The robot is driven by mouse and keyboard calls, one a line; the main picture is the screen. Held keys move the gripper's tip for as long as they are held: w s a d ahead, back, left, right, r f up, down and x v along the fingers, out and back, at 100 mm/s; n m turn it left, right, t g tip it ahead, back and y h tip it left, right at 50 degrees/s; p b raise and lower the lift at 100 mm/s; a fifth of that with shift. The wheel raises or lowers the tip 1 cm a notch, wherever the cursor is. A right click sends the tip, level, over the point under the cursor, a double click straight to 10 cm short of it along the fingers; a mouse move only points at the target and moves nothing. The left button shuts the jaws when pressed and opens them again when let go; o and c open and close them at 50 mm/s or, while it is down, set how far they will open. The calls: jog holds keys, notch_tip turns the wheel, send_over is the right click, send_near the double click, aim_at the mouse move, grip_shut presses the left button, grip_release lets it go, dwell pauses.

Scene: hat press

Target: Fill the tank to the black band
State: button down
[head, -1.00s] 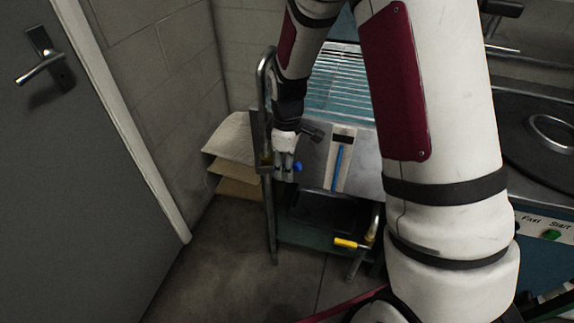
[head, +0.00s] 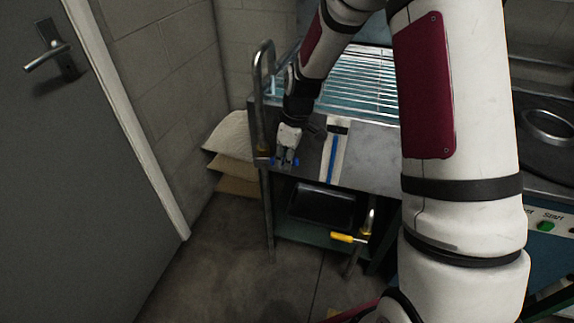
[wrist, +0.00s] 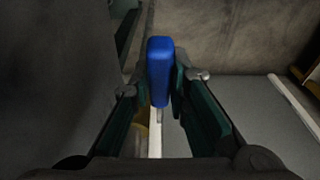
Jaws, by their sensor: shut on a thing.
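The steel tank (head: 375,150) stands against the back wall, with bluish water (head: 357,80) under its slatted rack. On its front is a white gauge strip (head: 345,150) with a blue column (head: 334,158) and a black band (head: 338,128) near the top. The column's top appears close under the band; the exact gap is too small to tell. My gripper (head: 287,161) is shut on the blue valve handle (wrist: 160,70) at the pipe on the tank's left. In the wrist view the handle stands between the two fingers. In the head view its ends show beside the fingers.
A yellow-handled valve (head: 343,238) sits low on the tank's front right, near a black tray (head: 322,205). Stacked sacks (head: 232,150) lie left of the pipe (head: 262,90). A grey door (head: 80,180) is at the left. The floor in front is clear.

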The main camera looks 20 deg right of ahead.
jog(key=shift+s+d+f+t+y+b, duration=0.1)
jog(key=shift+f+t+y+b, duration=0.2)
jog(key=shift+f+y, duration=0.15)
jog(key=shift+s+d+f+t+y+b, duration=0.15)
jog(key=shift+f+t+y, duration=0.15)
jog(key=shift+f+y, duration=0.3)
jog(key=shift+y, duration=0.15)
jog(key=shift+w+a+t, duration=0.1)
jog(key=shift+t, duration=0.2)
jog(key=c, duration=1.5)
grip_release()
jog(key=v, duration=1.2)
